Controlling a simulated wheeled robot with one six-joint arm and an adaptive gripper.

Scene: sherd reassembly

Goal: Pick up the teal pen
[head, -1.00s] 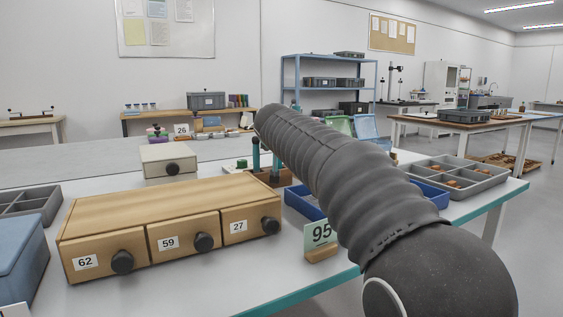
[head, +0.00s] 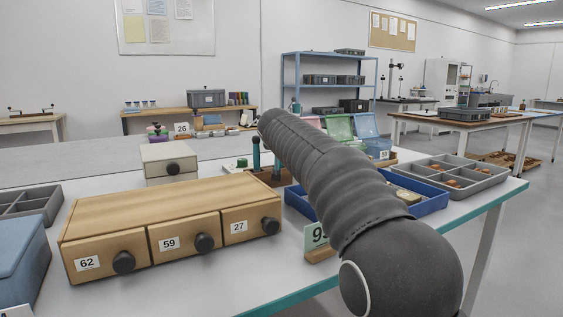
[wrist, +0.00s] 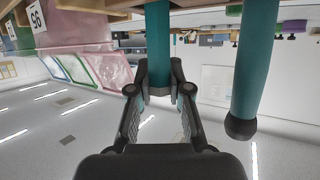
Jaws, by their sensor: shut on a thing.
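In the wrist view, which is upside down, my gripper (wrist: 159,78) is shut on a teal pen (wrist: 158,38). The pen runs from between the fingers to the top edge of the picture, so its far end is out of view. A second teal pen (wrist: 256,65) with a dark rounded end stands close beside it, apart from the fingers. In the head view, two teal pens (head: 256,153) (head: 277,158) stand upright at a brown wooden block (head: 266,177). My arm hides the gripper there. I cannot tell whether the held pen is clear of the block.
A wooden drawer unit (head: 165,205) stands at the front left, with a small pale box (head: 168,153) behind it. A blue tray (head: 436,203) lies partly behind my arm. A grey divided tray (head: 490,170) and green bin (head: 340,127) are to the right.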

